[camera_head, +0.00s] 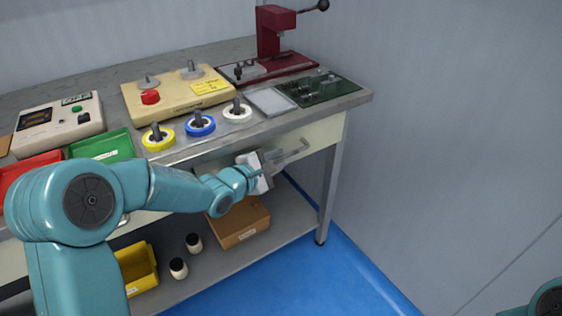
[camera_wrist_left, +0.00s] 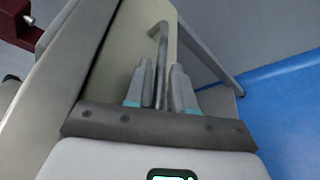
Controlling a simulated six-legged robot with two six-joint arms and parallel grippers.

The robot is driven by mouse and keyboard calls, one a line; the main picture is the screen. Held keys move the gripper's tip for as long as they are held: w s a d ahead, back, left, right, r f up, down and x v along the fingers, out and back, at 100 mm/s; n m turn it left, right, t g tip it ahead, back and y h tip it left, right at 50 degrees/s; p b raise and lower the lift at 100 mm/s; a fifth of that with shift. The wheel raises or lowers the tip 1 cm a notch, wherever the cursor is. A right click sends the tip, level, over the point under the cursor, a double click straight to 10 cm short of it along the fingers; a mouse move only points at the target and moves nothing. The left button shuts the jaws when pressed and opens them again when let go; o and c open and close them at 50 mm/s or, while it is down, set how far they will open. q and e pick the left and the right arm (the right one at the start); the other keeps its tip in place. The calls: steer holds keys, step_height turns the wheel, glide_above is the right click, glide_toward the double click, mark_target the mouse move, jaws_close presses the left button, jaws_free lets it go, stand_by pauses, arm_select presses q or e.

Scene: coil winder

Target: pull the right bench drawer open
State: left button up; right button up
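The right bench drawer (camera_head: 322,133) has a cream front under the bench top's right end, and appears flush with the bench. Its grey bar handle (camera_head: 297,147) also shows in the left wrist view (camera_wrist_left: 161,45), running down between my fingers. My left gripper (camera_head: 285,156) is at the handle. In the left wrist view my left gripper's fingers (camera_wrist_left: 160,88) sit close on both sides of the bar and look shut on it. The gripper hides part of the drawer front. Only a piece of my right arm shows at the lower right; its gripper is out of view.
The bench top (camera_head: 180,152) carries several coloured spools, a beige fixture (camera_head: 178,92), a green board (camera_head: 318,88) and a dark red press (camera_head: 270,45). A cardboard box (camera_head: 240,222) stands on the lower shelf. The blue floor (camera_head: 325,275) in front is clear.

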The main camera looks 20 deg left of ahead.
arm_select(q)
steer(key=shift+x, duration=0.95)
arm_select(e)
steer(key=shift+f, duration=0.15)
arm_select(q)
jaws_close()
steer(key=shift+s+d, duration=0.1)
